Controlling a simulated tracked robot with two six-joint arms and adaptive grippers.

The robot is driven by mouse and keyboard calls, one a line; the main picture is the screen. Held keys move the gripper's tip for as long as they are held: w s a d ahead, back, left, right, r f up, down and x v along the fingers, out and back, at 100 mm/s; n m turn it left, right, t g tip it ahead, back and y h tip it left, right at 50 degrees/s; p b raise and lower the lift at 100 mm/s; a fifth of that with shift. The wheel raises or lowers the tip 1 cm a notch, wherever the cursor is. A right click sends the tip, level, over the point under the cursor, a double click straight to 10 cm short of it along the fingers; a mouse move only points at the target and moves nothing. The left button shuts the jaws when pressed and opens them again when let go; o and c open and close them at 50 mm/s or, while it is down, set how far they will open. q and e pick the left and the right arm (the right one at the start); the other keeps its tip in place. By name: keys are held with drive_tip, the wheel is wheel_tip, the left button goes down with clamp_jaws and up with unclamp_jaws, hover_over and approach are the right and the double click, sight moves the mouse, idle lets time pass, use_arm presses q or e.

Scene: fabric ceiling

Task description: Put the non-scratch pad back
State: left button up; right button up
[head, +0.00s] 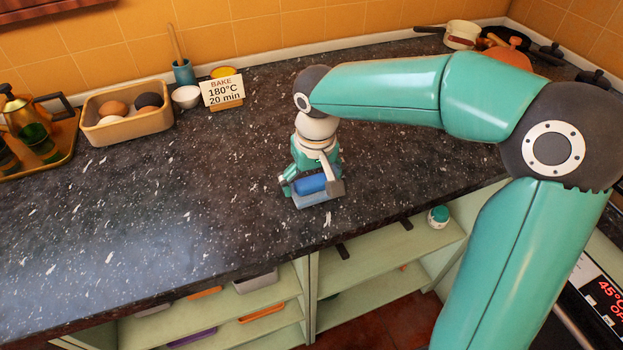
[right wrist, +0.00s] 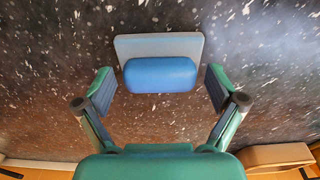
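The blue pad (head: 311,184), likely the non-scratch pad, sits on or over a pale grey-blue tray (head: 322,199) on the dark speckled counter. In the right wrist view the rounded blue pad (right wrist: 160,75) covers the front of the flat tray (right wrist: 160,45). My right gripper (head: 312,187) points down over the pad near the counter's front edge. Its fingers (right wrist: 160,88) are spread on either side of the pad, with a visible gap at each side. My left gripper is in neither view.
Pots (head: 461,36) stand at the back right. Open shelves (head: 385,260) lie below the front edge.

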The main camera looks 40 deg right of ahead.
sight(315, 185)
drive_tip(key=shift+r, duration=0.15)
wheel_tip(315, 185, up, 12)
drive_tip(key=s+p, duration=0.1)
drive_tip(key=shift+s+a, duration=0.15)
drive_tip(key=shift+s, duration=0.05)
idle(0.4)
